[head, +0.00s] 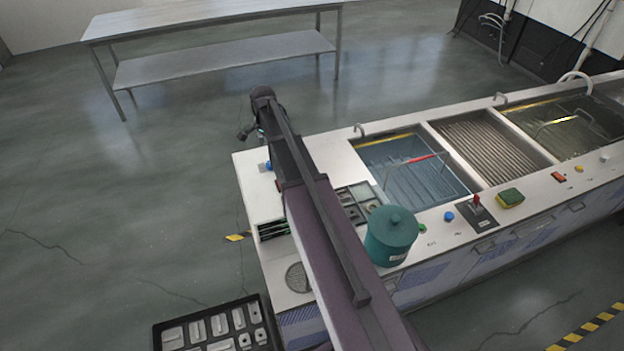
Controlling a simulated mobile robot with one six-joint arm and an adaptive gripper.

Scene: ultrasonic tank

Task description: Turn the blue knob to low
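A small round blue knob (448,216) is on the front rim of the tank counter, between a green button and a red-handled lever. Another small blue thing (268,165) shows at the counter's left end, partly hidden by my arm; I cannot tell what it is. My gripper (243,134) is small and dark at the far end of my arm, over the floor beyond the counter's left end. It is well apart from the knob at the front rim. Its fingers are too small to tell if they are open. Any marks around the knob are too small to read.
A teal lidded pot (391,236) stands left of the front knob. A green button (422,228), red-handled lever (477,203) and sponge (510,198) are close by. A basin with blue liquid (425,180) lies behind. A black parts tray (215,328) is lower left.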

